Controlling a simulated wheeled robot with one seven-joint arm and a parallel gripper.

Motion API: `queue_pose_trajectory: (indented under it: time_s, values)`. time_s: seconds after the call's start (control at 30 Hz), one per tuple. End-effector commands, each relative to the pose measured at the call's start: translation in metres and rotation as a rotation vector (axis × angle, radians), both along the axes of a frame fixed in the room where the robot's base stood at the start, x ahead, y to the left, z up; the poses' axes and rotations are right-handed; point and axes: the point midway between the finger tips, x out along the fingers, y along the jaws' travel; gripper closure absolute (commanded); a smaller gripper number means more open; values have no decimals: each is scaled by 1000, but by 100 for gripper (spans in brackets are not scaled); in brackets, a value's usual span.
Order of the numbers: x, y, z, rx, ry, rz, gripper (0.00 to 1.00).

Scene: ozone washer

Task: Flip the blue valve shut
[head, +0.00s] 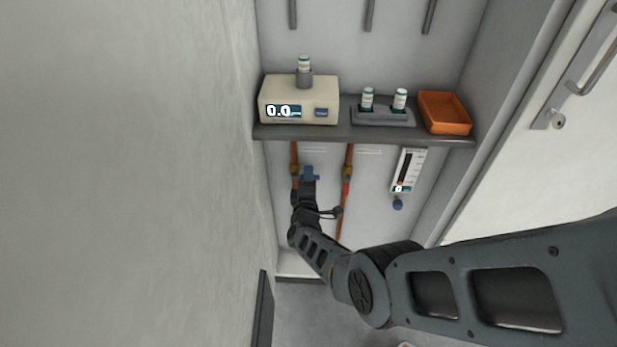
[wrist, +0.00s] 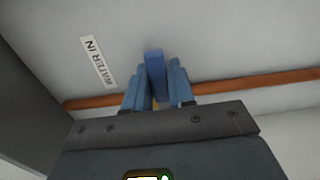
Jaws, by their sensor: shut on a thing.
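The blue valve (head: 309,171) sits on the left copper pipe (head: 294,152), below the shelf. In the wrist view its blue handle (wrist: 155,72) stands between my two blue-grey fingers and looks to lie across the line of the pipe (wrist: 255,83). My gripper (wrist: 155,85) is shut on this handle. In the head view my gripper (head: 308,181) reaches the valve from below and hides part of it. A "WATER IN" label (wrist: 97,62) is on the wall beside the pipe.
A second pipe (head: 348,157) with a red handle (head: 345,190) runs to the right. Beyond it are a flow meter (head: 408,170) and blue knob (head: 398,204). The shelf (head: 360,133) above holds a cream device (head: 290,92), a vial rack (head: 383,118) and an orange tray (head: 445,125).

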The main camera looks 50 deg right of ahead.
Motion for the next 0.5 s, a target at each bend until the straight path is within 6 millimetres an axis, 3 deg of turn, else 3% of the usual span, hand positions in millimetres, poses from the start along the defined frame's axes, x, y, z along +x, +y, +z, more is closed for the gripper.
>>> queue_pose_trajectory:
  time_s: [0.23, 0.5]
  values:
    - [1, 1, 0, -1, 1, 2, 56]
    - [-1, 1, 0, 0, 0, 1, 55]
